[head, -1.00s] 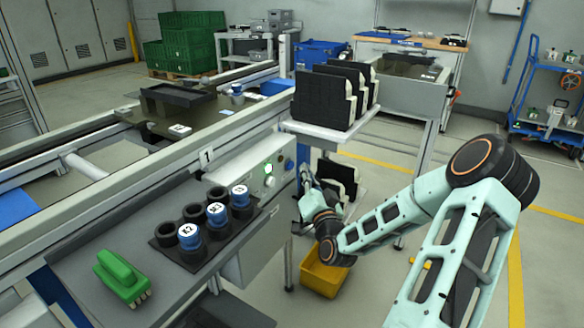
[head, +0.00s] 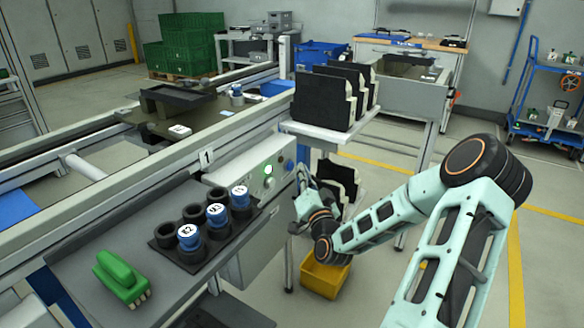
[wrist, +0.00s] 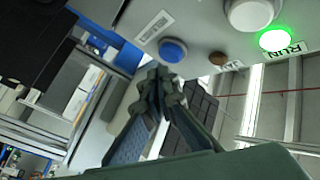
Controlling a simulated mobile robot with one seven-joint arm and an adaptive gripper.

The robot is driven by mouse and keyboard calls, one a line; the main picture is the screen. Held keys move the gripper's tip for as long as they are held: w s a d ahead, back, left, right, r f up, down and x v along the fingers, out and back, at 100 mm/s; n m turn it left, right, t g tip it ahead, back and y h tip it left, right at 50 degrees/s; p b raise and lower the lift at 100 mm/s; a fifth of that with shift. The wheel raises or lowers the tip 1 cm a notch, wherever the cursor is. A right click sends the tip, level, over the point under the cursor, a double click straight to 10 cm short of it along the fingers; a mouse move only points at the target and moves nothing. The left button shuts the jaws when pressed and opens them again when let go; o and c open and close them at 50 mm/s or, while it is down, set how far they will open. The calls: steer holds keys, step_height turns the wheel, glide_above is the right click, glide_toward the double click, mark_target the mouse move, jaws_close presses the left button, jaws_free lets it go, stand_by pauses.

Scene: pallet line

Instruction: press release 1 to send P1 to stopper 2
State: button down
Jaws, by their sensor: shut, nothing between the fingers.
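The control box (head: 250,185) stands at the side of the conveyor, below a sign with the number 1 (head: 206,155). In the wrist view a blue button (wrist: 173,50) sits on the box's face; its label cannot be read. My gripper (wrist: 160,80) is shut and empty, its fingertips just in front of and below the blue button in the picture; whether they touch it I cannot tell. In the head view my gripper (head: 303,172) is at the box's right end. A dark pallet (head: 150,125) with a small white label is on the conveyor; its label is unreadable.
A green lamp marked RUN (wrist: 275,40) is lit near a white round control (wrist: 248,12) and a small brown one (wrist: 217,58). A shelf with black panels (head: 325,95) is close behind my gripper. A yellow bin (head: 325,278) is below my arm.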

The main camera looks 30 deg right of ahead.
steer(key=shift+w, duration=0.1)
stand_by(0.6)
steer(key=shift+w+a, duration=0.25)
steer(key=shift+w+a+b, duration=0.25)
steer(key=shift+w+b, duration=0.05)
steer(key=shift+w, duration=0.15)
stand_by(0.7)
stand_by(0.5)
steer(key=shift+s+d, duration=0.45)
steer(key=shift+s, duration=0.35)
